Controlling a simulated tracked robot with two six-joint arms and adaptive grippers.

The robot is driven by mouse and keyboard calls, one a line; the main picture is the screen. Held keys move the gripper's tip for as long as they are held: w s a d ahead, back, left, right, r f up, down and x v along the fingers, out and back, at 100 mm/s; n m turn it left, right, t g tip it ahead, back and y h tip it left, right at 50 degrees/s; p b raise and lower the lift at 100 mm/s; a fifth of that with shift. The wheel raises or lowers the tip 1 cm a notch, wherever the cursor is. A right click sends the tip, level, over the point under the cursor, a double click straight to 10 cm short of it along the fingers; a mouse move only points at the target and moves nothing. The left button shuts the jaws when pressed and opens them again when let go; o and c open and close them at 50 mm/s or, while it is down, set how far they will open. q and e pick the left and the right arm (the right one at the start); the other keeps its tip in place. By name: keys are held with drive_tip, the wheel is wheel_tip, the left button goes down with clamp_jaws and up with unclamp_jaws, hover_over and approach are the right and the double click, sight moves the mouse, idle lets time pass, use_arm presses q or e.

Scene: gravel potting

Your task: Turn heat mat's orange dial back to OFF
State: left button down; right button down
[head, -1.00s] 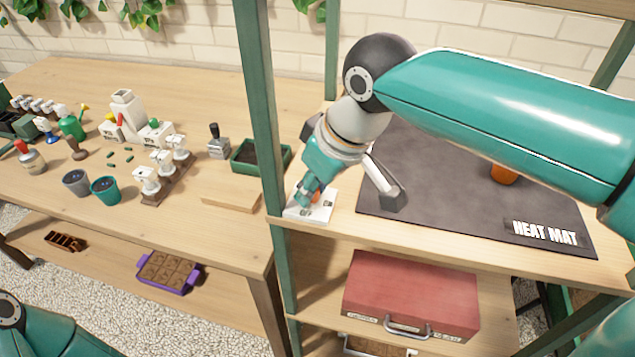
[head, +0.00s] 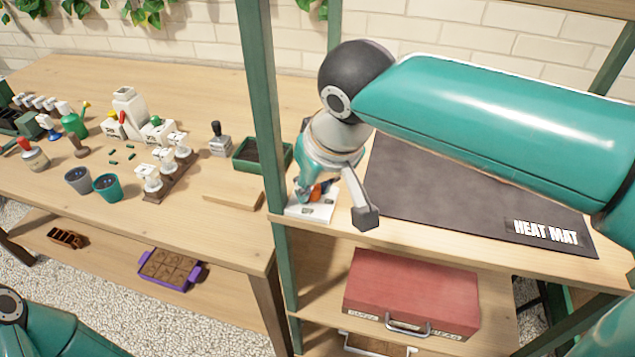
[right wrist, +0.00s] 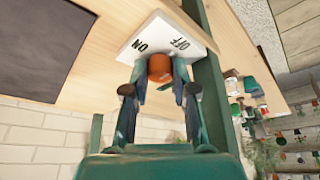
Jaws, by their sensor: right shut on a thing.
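The heat mat's orange dial (right wrist: 160,68) sits on a white control plate (right wrist: 140,42) with the labels ON and OFF. In the right wrist view ON is left of the dial and OFF is right of it. My right gripper (right wrist: 160,78) is shut on the dial, one finger on each side. In the head view the gripper (head: 312,190) reaches down onto the plate (head: 312,211), and the dial (head: 318,190) is partly hidden. Which label the dial points to is not clear. The dark heat mat (head: 430,190) lies to the right. My left gripper is out of view.
A green shelf post (head: 262,110) stands just left of the plate. A red case (head: 410,292) lies on the shelf below. The left bench holds pots (head: 107,187), a green tray (head: 248,165) and several small items. My right arm covers part of the mat.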

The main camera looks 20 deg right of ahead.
drive_tip(key=shift+s+f, duration=0.1)
drive_tip(key=c, duration=0.9)
unclamp_jaws()
drive_tip(key=shift+c, duration=0.2)
drive_tip(key=shift+r, duration=0.35)
drive_tip(key=v, duration=0.7)
drive_tip(key=shift+s+r, duration=0.1)
drive_tip(key=shift+r, duration=0.05)
